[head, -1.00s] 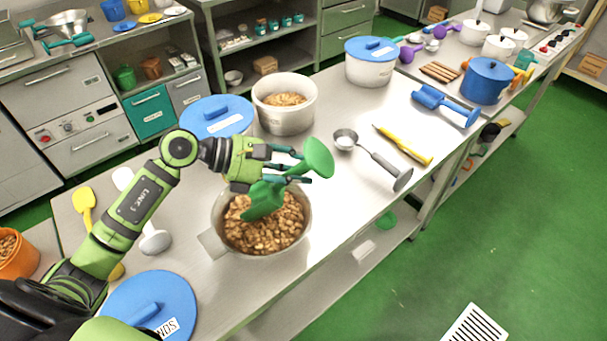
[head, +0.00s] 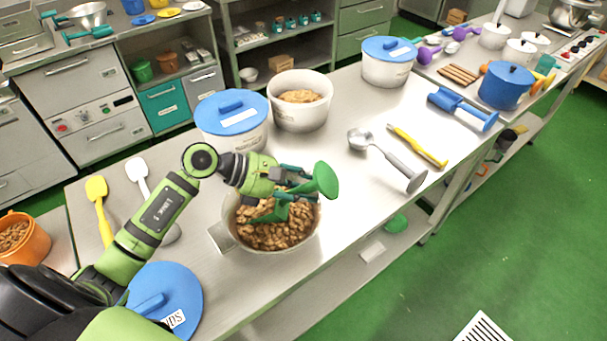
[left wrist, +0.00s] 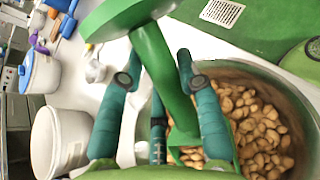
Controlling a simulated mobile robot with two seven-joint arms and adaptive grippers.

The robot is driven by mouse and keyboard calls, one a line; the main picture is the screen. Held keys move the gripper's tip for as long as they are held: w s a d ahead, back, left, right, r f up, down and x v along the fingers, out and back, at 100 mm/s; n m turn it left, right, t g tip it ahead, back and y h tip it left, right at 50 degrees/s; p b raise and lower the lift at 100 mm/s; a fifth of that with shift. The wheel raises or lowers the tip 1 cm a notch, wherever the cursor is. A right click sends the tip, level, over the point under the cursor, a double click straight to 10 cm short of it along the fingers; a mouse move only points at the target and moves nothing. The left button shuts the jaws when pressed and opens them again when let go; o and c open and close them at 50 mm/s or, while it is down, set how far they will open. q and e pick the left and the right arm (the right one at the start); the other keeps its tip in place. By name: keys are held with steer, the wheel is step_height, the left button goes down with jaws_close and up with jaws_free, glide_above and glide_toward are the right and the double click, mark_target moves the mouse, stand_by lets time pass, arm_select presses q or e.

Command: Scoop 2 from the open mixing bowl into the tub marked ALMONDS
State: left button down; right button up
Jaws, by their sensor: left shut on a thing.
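The open mixing bowl (head: 313,222) is full of brown nuts (head: 285,232) and has a flat handle at its left. My left gripper (head: 302,182) is above it, shut on a green scoop (head: 270,213) whose disc-shaped handle end (head: 326,180) sticks out to the right. The scoop head is low inside the bowl, at the nuts; how much it holds is hidden. In the left wrist view the scoop's green handle (left wrist: 165,75) is between my teal fingers, beside the nuts (left wrist: 255,130). A blue lid (head: 180,285) at the front left has a label ending in "DS", partly hidden. My right gripper is out of view.
Behind the bowl stand a blue-lidded tub (head: 250,138) and an open tub (head: 302,118) with tan contents. A metal scoop (head: 385,155) and a yellow tool (head: 417,145) lie to the right. Another lidded tub (head: 388,72) is farther back.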

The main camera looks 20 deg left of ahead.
mark_target(338, 184)
arm_select(q)
steer(key=shift+d+f+y+p, duration=0.2)
steer(key=shift+y+p, duration=0.3)
steer(key=shift+p, duration=0.2)
steer(key=f+y, duration=0.1)
steer(key=d+f+g+y+p, duration=0.1)
steer(key=f+y+p, duration=0.1)
steer(key=shift+w+d+f+g, duration=0.2)
steer(key=shift+w+d+g, duration=0.1)
steer(key=shift+w+d, duration=0.1)
steer(key=d+r+y+p, duration=0.1)
steer(key=r+p, duration=0.1)
steer(key=d+r+y+p, duration=0.1)
steer(key=r+p, duration=0.1)
steer(key=p, duration=0.1)
steer(key=w+d+r+g+y+p, duration=0.1)
steer(key=p, duration=0.1)
steer(key=shift+d+r+m+p, duration=0.35)
steer(key=shift+d+r+m, duration=0.05)
steer(key=shift+r, duration=0.2)
steer(key=shift+w+d+r+y, duration=0.15)
steer(key=shift+r+y, duration=0.15)
steer(key=shift+r, duration=0.65)
